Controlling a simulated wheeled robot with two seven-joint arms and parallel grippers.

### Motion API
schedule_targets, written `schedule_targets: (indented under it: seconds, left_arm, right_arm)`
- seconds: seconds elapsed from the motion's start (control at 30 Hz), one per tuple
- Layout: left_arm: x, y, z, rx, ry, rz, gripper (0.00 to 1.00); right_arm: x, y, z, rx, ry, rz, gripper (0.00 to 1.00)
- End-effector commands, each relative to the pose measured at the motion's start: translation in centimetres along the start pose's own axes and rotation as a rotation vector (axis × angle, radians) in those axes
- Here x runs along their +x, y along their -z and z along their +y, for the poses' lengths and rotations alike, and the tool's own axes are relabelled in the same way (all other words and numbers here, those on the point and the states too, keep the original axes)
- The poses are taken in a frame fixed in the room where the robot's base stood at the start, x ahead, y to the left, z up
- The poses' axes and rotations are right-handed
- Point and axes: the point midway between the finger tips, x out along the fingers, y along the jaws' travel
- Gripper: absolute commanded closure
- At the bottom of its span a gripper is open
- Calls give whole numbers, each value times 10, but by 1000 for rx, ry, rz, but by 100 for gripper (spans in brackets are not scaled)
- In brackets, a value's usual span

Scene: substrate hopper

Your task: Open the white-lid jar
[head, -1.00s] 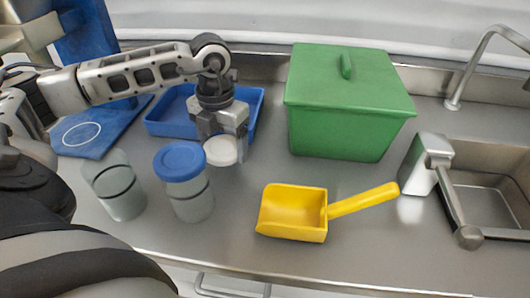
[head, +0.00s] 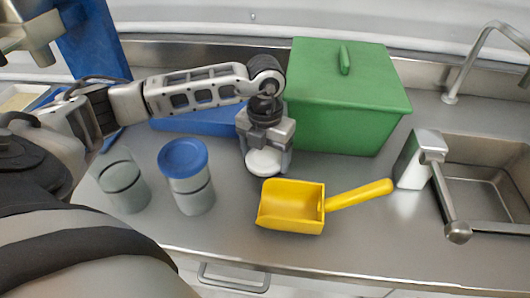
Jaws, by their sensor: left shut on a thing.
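My left gripper (head: 265,150) points down over the counter, shut on the round white lid (head: 263,162). The lid is at the fingertips, close to the counter; I cannot tell whether it touches the surface. The clear jar (head: 124,188) stands upright at the left with no lid on it, well apart from the gripper. A second clear jar (head: 194,197) with a blue lid (head: 183,158) stands upright between the open jar and my left gripper. My right gripper is not in view.
A green lidded bin (head: 345,110) stands just behind and right of the gripper. A yellow scoop (head: 291,207) lies in front. A blue tray (head: 200,122) is behind the arm. A sink (head: 487,200) with a tap is at the right. Bare counter lies between bin and scoop.

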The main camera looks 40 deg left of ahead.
Motion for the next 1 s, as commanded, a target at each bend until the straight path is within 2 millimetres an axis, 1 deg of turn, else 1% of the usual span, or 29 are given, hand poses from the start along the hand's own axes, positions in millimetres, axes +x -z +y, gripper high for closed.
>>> schedule_targets:
  seconds: [0.13,0.17,0.2,0.23,0.47,0.57,0.63,0.77,1.0]
  left_arm:
    - [4,0,0,0,0,0,51]
    - [3,0,0,0,0,0,18]
    - [2,0,0,0,0,0,7]
    - [2,0,0,0,0,0,2]
    - [2,0,0,0,0,0,2]
    - [-2,0,0,0,0,-1,2]
    - [-7,-1,0,0,0,-3,2]
    - [-29,-1,0,0,1,-6,2]
    - [-82,-1,0,0,1,-6,2]
  right_arm:
    - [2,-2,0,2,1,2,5]
    - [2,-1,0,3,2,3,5]
    - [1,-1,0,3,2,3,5]
    - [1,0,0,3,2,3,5]
    - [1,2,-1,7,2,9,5]
    - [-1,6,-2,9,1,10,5]
    - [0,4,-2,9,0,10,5]
    - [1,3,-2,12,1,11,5]
    - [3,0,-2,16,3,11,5]
